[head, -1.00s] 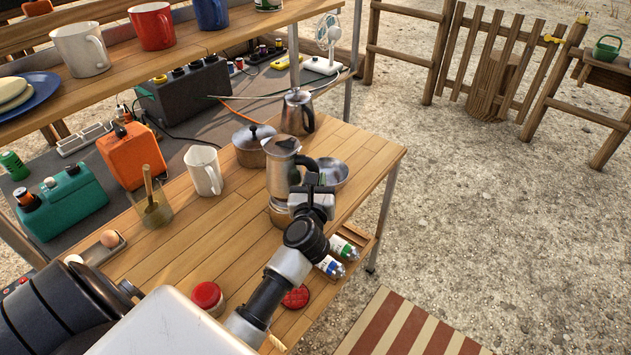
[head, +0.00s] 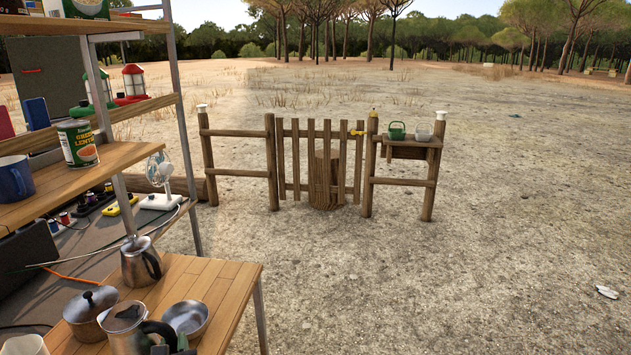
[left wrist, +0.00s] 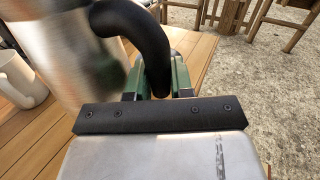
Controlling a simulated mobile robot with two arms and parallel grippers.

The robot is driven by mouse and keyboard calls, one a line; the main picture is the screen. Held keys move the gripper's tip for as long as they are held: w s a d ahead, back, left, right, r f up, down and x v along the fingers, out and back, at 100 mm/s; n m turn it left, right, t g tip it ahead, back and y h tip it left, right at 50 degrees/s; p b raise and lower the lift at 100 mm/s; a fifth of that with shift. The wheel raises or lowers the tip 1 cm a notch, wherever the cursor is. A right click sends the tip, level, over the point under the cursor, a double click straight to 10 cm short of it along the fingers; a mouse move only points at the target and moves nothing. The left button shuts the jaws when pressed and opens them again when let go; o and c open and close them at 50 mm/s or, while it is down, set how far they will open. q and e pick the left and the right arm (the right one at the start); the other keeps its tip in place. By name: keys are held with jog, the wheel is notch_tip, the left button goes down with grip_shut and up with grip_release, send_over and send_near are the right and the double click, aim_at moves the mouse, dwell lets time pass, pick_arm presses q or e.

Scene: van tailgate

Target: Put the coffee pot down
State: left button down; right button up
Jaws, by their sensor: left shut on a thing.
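The coffee pot (head: 125,335) is metal with a black handle. It is at the bottom left of the head view, with its lower part cut off by the frame. In the left wrist view the pot's body (left wrist: 75,55) is blurred at the left and its curved handle (left wrist: 145,40) runs between my fingers. My left gripper (left wrist: 157,85) is shut on that handle; only a bit of the gripper (head: 172,349) shows in the head view. The pot's base is hidden, so I cannot tell whether it touches the wooden table (head: 225,295). My right gripper is not in view.
A lidded pot (head: 90,312), a metal bowl (head: 187,317) and a second metal jug (head: 140,262) stand close around the coffee pot. A white mug (left wrist: 18,80) is at the left in the wrist view. The table's right side is clear. A shelf (head: 70,185) rises at the left.

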pick_arm(q)
jog(key=s+d+r+m+t+h, duration=0.1)
jog(key=s+d+r+m+h, duration=0.1)
jog(key=s+d+m+h, duration=0.2)
jog(key=s+d+h, duration=0.3)
jog(key=s+d, duration=0.4)
jog(key=s, duration=0.3)
jog(key=shift+d+r+m, duration=0.15)
jog(key=shift+m, duration=0.15)
